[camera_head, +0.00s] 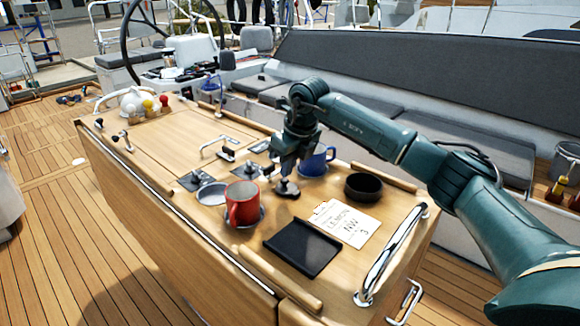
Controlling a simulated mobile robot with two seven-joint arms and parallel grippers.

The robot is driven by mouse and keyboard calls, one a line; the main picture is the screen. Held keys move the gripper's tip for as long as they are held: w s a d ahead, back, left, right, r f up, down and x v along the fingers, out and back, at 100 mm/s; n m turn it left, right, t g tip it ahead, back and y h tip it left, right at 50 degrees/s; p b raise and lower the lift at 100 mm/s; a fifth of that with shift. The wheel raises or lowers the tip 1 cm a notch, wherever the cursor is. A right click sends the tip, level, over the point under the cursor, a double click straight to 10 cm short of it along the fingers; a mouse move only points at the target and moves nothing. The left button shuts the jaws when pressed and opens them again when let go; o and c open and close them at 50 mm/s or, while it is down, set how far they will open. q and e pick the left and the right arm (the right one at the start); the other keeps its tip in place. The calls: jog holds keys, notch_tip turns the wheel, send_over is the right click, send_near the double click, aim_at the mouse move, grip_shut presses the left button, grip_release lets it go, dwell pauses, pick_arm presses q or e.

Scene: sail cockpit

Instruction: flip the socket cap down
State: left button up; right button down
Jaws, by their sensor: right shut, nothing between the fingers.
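Several small dark square fittings are set in the tabletop left of my right gripper: one at the left (195,180), one nearer the gripper (241,169) and one farther back (261,146). I cannot tell for sure which one bears the socket cap, or how far a cap stands up. My right gripper (287,187) reaches down to the tabletop between the red mug (241,204) and the blue mug (314,164). It is shut and empty, pointing down, right of the fittings. My left gripper is not in view.
A round metal dish or recess (212,194) lies beside the red mug. A black bowl (363,187), a paper card (346,223) and a black tray (301,248) occupy the near right. A metal handle (217,143) rises behind the fittings. The left tabletop is mostly clear.

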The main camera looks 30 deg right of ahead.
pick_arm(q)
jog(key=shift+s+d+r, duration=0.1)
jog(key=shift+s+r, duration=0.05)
pick_arm(e)
jog(key=shift+s+d+r, duration=0.1)
jog(key=shift+s+r, duration=0.05)
jog(key=shift+r+p, duration=0.65)
jog(key=shift+r, duration=0.1)
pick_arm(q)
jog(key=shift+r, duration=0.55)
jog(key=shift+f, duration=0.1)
pick_arm(e)
notch_tip(320, 180, up, 3)
notch_tip(320, 180, up, 8)
jog(key=b, duration=0.2)
send_over(292, 192)
jog(key=s, duration=0.2)
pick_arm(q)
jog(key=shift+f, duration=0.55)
pick_arm(e)
jog(key=shift+s+d+r, duration=0.45)
jog(key=shift+r, duration=0.3)
jog(key=shift+f, duration=0.1)
